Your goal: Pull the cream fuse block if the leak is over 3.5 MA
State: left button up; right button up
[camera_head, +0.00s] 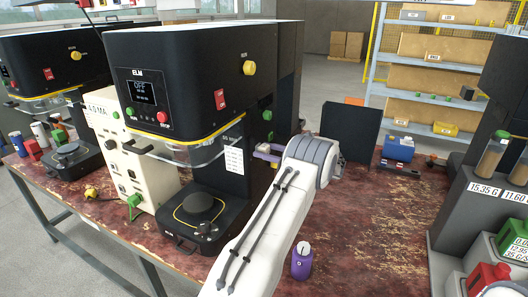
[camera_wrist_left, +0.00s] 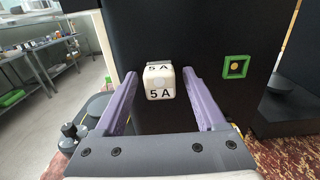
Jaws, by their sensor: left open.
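The cream fuse block (camera_wrist_left: 160,82), marked 5 A, sits on the dark side of a machine in the left wrist view. My left gripper (camera_wrist_left: 160,74) is open, its purple fingers on either side of the block with a gap at each side. In the head view the left gripper (camera_head: 268,153) is at the right side of the ELM seamer (camera_head: 190,85), and the block cannot be made out there. The seamer's screen (camera_head: 140,87) reads OFF. A label (camera_head: 97,111) on the cream cabinet (camera_head: 125,150) seems to read 4.0 MA; its first digit is unclear. My right gripper is not in view.
A green-framed square (camera_wrist_left: 236,68) with a yellow centre is right of the block. A purple bottle (camera_head: 302,262) stands on the worn red bench (camera_head: 350,240). A dark panel (camera_head: 350,133) and a blue box (camera_head: 398,148) are behind. Bare bench lies to the right.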

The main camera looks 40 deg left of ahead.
aim_at(268, 151)
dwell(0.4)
pick_arm(q)
grip_shut()
jog(key=shift+v, duration=3)
